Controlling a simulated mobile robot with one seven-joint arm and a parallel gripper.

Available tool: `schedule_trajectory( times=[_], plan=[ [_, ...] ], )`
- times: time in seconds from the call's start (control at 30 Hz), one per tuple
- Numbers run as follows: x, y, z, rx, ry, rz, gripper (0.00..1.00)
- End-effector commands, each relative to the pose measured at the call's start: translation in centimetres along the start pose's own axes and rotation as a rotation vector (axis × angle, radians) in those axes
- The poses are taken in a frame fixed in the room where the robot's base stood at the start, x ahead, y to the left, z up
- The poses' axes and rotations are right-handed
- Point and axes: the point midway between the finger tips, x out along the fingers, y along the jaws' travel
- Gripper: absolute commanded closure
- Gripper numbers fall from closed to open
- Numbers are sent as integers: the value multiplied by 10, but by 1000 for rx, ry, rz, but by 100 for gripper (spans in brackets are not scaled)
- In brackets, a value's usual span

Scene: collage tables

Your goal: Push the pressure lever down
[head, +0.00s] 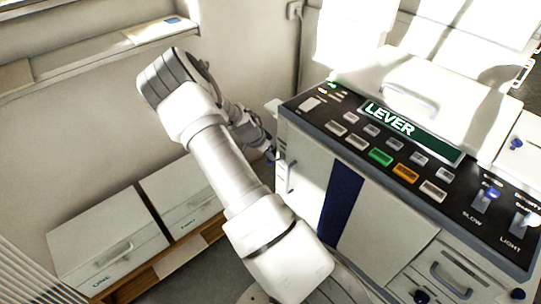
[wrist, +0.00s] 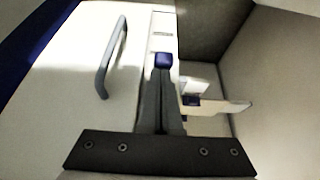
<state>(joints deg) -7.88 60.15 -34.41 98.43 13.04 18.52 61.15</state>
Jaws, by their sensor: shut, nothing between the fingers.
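My gripper (wrist: 161,78) is shut and empty, its dark fingers pointing away from the camera in the wrist view. A blue knob (wrist: 163,59) shows right at the fingertips, in front of a narrow white strip on the machine's side; I cannot tell whether they touch. A second, darker blue piece (wrist: 191,100) sits on a pale bracket to the right of the fingers. Which of these is the pressure lever is not clear. In the head view, a small blue spot (head: 270,154) shows by the machine's left side; my arm partly hides the gripper there.
The machine (head: 386,203) has a panel of buttons and a green LEVER display (head: 411,130). A grey handle (wrist: 112,58) stands out left of the fingers. White boxes (head: 106,238) stand low by the wall at left. A wall ledge (head: 95,58) runs above.

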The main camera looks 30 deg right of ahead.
Motion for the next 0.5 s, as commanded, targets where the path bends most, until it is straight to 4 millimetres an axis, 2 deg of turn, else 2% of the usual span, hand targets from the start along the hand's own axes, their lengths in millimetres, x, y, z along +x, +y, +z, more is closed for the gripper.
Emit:
schedule_trajectory(
  times=[0.5],
  plan=[
    [7,0,12,-5,109,0,100]
  ],
)
